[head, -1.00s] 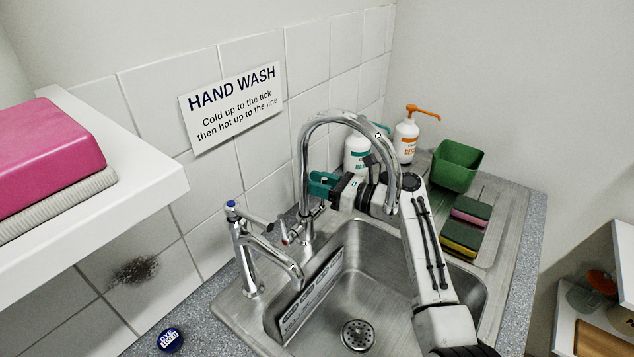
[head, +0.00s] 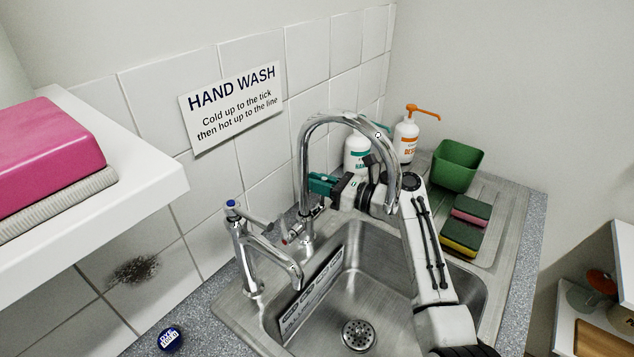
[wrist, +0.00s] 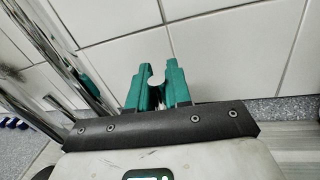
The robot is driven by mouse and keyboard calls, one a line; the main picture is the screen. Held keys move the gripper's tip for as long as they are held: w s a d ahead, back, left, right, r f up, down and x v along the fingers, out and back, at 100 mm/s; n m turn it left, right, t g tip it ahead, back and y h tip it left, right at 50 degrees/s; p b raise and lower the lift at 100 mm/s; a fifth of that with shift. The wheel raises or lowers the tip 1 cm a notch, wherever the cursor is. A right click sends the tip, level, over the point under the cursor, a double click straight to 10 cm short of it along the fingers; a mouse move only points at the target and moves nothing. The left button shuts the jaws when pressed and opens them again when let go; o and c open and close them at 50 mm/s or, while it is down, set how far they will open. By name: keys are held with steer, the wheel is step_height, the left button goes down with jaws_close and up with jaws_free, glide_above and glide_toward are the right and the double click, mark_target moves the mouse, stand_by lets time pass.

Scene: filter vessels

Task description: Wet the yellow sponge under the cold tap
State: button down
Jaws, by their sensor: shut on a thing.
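The yellow sponge (head: 459,241), with a dark green top, lies on the drainer right of the sink. My gripper (head: 320,184) is at the tall arched tap (head: 303,165), well away from the sponge. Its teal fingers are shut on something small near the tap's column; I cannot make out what. In the wrist view, the fingers (wrist: 155,88) point at the tiled wall, with chrome pipes to their left. A lever with a red mark (head: 285,240) shows at the tall tap's base. A shorter tap with a blue cap (head: 232,205) stands to the left. No water shows.
A pink sponge (head: 470,212) lies behind the yellow one, and a green tub (head: 458,165) stands behind both. Two pump bottles stand at the back, one with an orange pump (head: 406,137). The sink bowl (head: 385,290) is below my arm. A white shelf (head: 120,170) juts in at left.

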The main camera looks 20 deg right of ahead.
steer(key=shift+s+d+f+t+y+b, duration=0.2)
steer(key=shift+s+f+t+y+b, duration=0.15)
steer(key=shift+b, duration=0.6)
steer(key=shift+s+d+r+t+y+b, duration=0.15)
steer(key=shift+s+d+t+y+b, duration=0.15)
steer(key=shift+y+b, duration=0.45)
steer(key=shift+s+d+r+n+t+b, duration=0.1)
steer(key=shift+s+r+n+t+b, duration=0.15)
steer(key=shift+n+t+b, duration=0.15)
steer(key=shift+w, duration=0.1)
steer(key=c, duration=1.1)
jaws_free()
steer(key=shift+c, duration=0.2)
steer(key=v, duration=0.7)
steer(key=shift+d+b, duration=0.2)
steer(key=shift+b, duration=0.2)
